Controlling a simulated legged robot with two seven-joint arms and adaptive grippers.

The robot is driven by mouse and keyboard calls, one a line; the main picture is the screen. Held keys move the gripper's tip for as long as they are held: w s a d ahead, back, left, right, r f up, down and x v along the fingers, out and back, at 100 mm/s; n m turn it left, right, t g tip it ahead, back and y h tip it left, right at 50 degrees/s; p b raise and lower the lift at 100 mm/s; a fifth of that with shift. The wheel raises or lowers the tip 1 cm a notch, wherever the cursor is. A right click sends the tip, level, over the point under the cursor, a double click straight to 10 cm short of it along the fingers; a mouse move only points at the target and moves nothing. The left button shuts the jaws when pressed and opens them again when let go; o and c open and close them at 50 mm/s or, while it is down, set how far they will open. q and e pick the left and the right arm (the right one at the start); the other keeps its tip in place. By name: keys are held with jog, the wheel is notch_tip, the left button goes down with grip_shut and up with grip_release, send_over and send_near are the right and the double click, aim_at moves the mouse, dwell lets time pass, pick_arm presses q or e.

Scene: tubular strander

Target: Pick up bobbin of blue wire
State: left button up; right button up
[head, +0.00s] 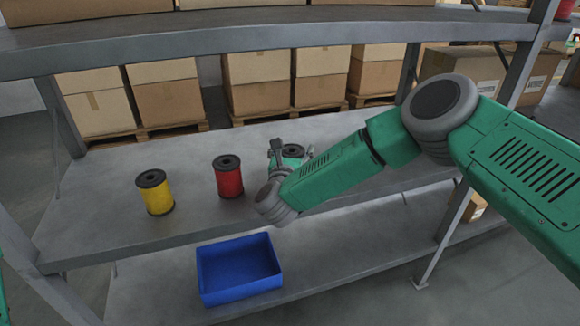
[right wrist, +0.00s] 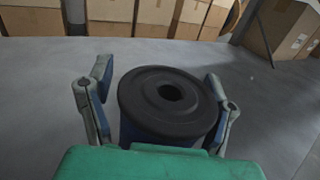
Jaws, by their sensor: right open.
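The bobbin of blue wire (right wrist: 168,100) stands upright on the shelf, its black top flange with a centre hole filling the middle of the right wrist view. Only a little blue shows below the flange. My right gripper (right wrist: 158,80) is open, with one finger on each side of the bobbin; I cannot tell whether they touch it. In the head view the bobbin (head: 293,151) is partly hidden behind my right gripper (head: 276,152) and forearm. My left gripper is not in view.
A red bobbin (head: 228,177) and a yellow bobbin (head: 155,193) stand to the left on the same grey shelf (head: 110,215). An empty blue bin (head: 238,268) sits on the lower shelf. Cardboard boxes (head: 258,82) stand behind. An upper shelf beam (head: 200,42) crosses above.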

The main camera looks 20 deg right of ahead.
jog(key=shift+d+f, duration=0.1)
jog(key=shift+d, duration=0.15)
jog(key=c, duration=1.5)
jog(key=shift+c, duration=0.3)
